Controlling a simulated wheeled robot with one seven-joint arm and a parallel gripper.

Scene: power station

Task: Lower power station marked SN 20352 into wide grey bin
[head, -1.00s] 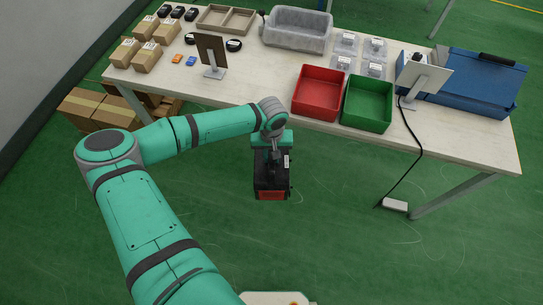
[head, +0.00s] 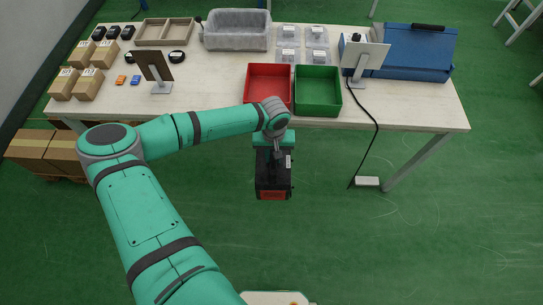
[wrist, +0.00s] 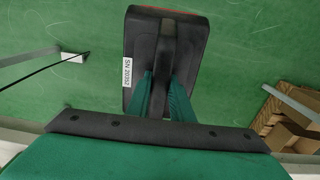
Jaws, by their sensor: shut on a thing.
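The power station (head: 273,181) is a black box with a red lower part, hanging from my gripper (head: 273,150) in front of the table, above the green floor. In the wrist view the power station (wrist: 187,45) carries a white label reading SN 20352. My gripper (wrist: 165,95) is shut on its handle, which the fingers partly hide. The wide grey bin (head: 237,44) stands at the back of the table, left of centre, well apart from the power station. Its inside looks empty.
A red bin (head: 268,70) and a green bin (head: 318,105) stand at the table's front edge. A tablet on a stand (head: 154,66), small cartons (head: 90,80), clear boxes (head: 289,50) and a blue case (head: 408,53) occupy the table (head: 215,92). A cable (head: 372,140) hangs at right.

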